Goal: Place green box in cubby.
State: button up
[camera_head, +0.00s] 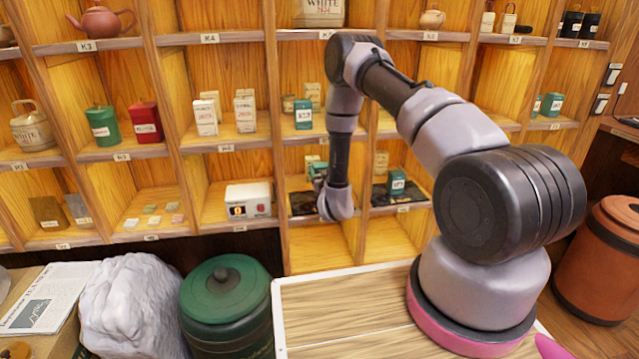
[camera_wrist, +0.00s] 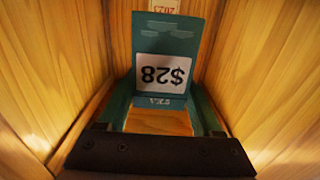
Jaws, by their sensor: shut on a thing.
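The green box (camera_wrist: 165,45) with a white "$28" label fills the middle of the wrist view, its label upside down. My gripper (camera_wrist: 165,95) is shut on it, with one finger along each side. Wooden walls rise close on both sides, so the box is inside a cubby. In the head view my gripper (camera_head: 320,184) reaches into a lower-row cubby (camera_head: 303,203) with a dark floor, where a bit of green shows beside it. My arm hides much of this cubby. I cannot tell whether the box touches the cubby floor.
Another green box (camera_head: 396,182) stands in the cubby to the right, and one (camera_head: 303,115) in the cubby above. A white box (camera_head: 248,200) stands in the cubby to the left. A green canister (camera_head: 226,300) and a wooden tabletop (camera_head: 340,305) lie in front.

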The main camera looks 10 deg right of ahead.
jog(key=shift+f, duration=2.25)
jog(key=shift+f, duration=0.6)
jog(key=o, duration=1.4)
jog(key=shift+r, duration=0.1)
jog(key=shift+r, duration=0.3)
jog(key=s, duration=1.2)
jog(key=shift+r, duration=0.25)
